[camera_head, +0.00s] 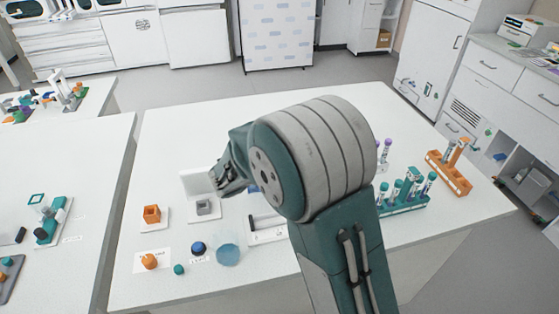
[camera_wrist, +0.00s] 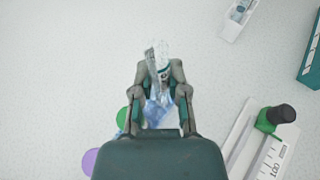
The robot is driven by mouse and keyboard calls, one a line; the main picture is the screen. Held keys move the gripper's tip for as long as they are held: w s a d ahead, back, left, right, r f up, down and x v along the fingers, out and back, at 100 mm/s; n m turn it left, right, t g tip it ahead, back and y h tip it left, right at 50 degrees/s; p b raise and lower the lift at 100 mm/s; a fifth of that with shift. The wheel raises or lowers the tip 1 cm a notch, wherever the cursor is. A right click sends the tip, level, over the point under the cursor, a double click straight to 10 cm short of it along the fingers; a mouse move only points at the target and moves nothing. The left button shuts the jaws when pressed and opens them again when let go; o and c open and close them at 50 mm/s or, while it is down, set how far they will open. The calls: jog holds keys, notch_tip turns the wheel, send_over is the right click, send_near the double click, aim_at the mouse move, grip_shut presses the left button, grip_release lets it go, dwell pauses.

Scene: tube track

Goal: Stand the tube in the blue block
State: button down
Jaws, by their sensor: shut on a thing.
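In the wrist view, my gripper (camera_wrist: 161,82) is shut on a clear, slender tube (camera_wrist: 155,57), whose far end sticks out past the fingertips. A translucent bluish shape (camera_wrist: 158,112) shows between the fingers; I cannot tell whether it is part of the tube or the blue block behind it. My arm hides part of the table there. The tube is not clear in the head view, and no blue block can be made out with certainty.
An orange block (camera_head: 152,215), an orange ball (camera_head: 149,261), a dark blue round piece (camera_head: 198,248) and a pale blue disc (camera_head: 228,254) lie at the front left. A teal tube rack (camera_head: 405,203) and an orange rack (camera_head: 448,178) stand at the right.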

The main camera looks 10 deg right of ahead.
jog(key=shift+r, duration=1)
jog(key=c, duration=0.6)
grip_release()
jog(key=v, duration=1.2)
